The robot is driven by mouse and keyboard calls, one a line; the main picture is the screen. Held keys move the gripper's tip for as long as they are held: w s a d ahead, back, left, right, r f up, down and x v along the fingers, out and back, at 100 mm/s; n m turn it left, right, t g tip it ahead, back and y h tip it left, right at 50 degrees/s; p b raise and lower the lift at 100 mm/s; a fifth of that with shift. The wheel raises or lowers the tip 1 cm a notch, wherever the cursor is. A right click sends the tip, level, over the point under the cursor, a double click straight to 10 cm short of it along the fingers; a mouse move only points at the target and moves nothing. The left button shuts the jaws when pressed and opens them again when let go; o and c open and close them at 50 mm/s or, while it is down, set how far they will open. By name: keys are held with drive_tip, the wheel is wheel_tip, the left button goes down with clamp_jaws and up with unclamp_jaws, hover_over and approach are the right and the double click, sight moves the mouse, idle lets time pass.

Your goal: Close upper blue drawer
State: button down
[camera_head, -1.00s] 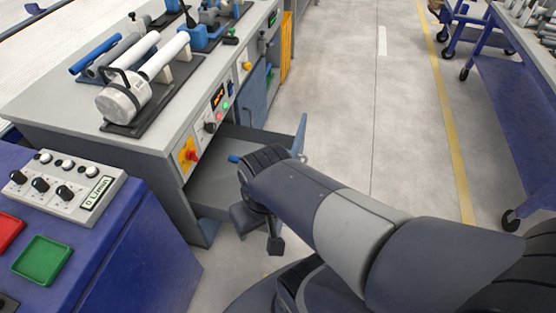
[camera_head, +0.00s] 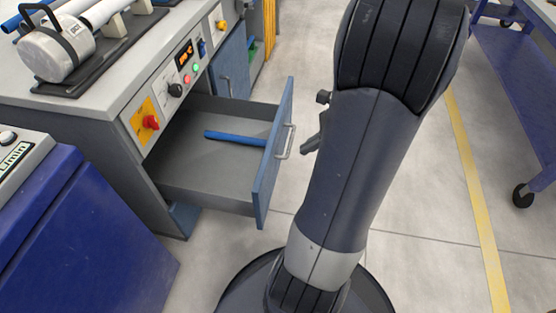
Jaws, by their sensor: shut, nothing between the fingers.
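The upper blue drawer (camera_head: 272,155) is pulled open from the grey workbench, below its control panel. Its blue front has a light metal handle (camera_head: 284,141) facing right. A blue pipe (camera_head: 236,138) lies inside on the grey drawer bottom. My gripper (camera_head: 309,145) shows only in part, sticking out left from behind my arm. It is shut and empty. In the picture it is just right of the handle, with a small gap between them. The rest of it is hidden behind my arm.
The workbench (camera_head: 118,102) carries pipes and a white cylinder with a dark handle (camera_head: 55,55). A blue cabinet (camera_head: 85,235) stands at the lower left. A blue wheeled table (camera_head: 520,80) is at the right. The floor between is clear.

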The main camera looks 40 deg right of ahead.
drive_tip(key=d+f+m+t+b, duration=0.1)
drive_tip(key=d+f+m, duration=0.1)
drive_tip(key=d, duration=0.2)
drive_tip(key=b, duration=0.6)
approach(269, 159)
drive_tip(key=shift+d+f+x, duration=0.1)
drive_tip(key=shift+x, duration=1.5)
drive_tip(key=shift+d+f+x, duration=0.1)
drive_tip(key=shift+x, duration=1.5)
drive_tip(key=shift+a, duration=0.1)
drive_tip(key=shift+w+a, duration=0.1)
drive_tip(key=shift+a, duration=0.05)
drive_tip(key=w+a+p, duration=0.8)
drive_tip(key=w+a, duration=1.3)
drive_tip(key=w, duration=0.4)
drive_tip(key=shift+w+a+p, duration=0.25)
drive_tip(key=shift+a+p, duration=0.05)
drive_tip(key=shift+a, duration=0.1)
drive_tip(key=shift+r, duration=0.1)
